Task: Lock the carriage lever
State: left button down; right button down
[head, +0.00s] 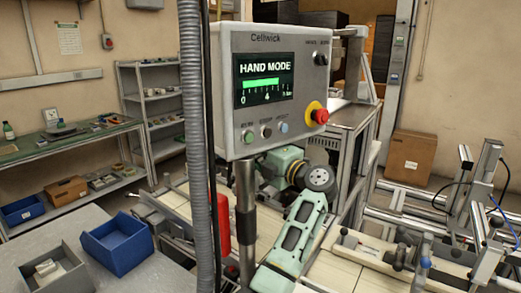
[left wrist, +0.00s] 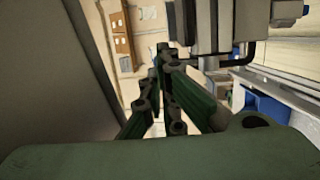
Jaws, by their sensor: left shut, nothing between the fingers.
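My left gripper (left wrist: 165,62) shows in the left wrist view as dark green finger links with dark joints. Its fingers are together and empty. Beside it at the upper right is a grey metal block (left wrist: 212,25) with a black bent bar (left wrist: 240,58); I cannot tell whether the fingers touch it. I cannot make out the carriage lever with certainty. In the head view, a small metal fitting with a blue part (head: 425,262) sits by the rail at the lower right. Neither gripper's fingers can be made out in the head view.
A control box (head: 268,85) reading HAND MODE, with a red stop button (head: 319,114), stands in front on a post. A grey hose (head: 195,120) hangs beside it. Metal frames (head: 487,205) stand at the right. A blue bin (head: 118,243) sits on the left table.

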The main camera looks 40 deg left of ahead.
pick_arm(q)
jog(key=shift+w+a, duration=0.1)
jog(key=shift+a, duration=0.25)
jog(key=shift+r, duration=0.1)
jog(key=shift+a+r+p, duration=0.3)
jog(key=shift+a, duration=0.4)
jog(key=s+d+f, duration=0.1)
jog(key=d, duration=1.1)
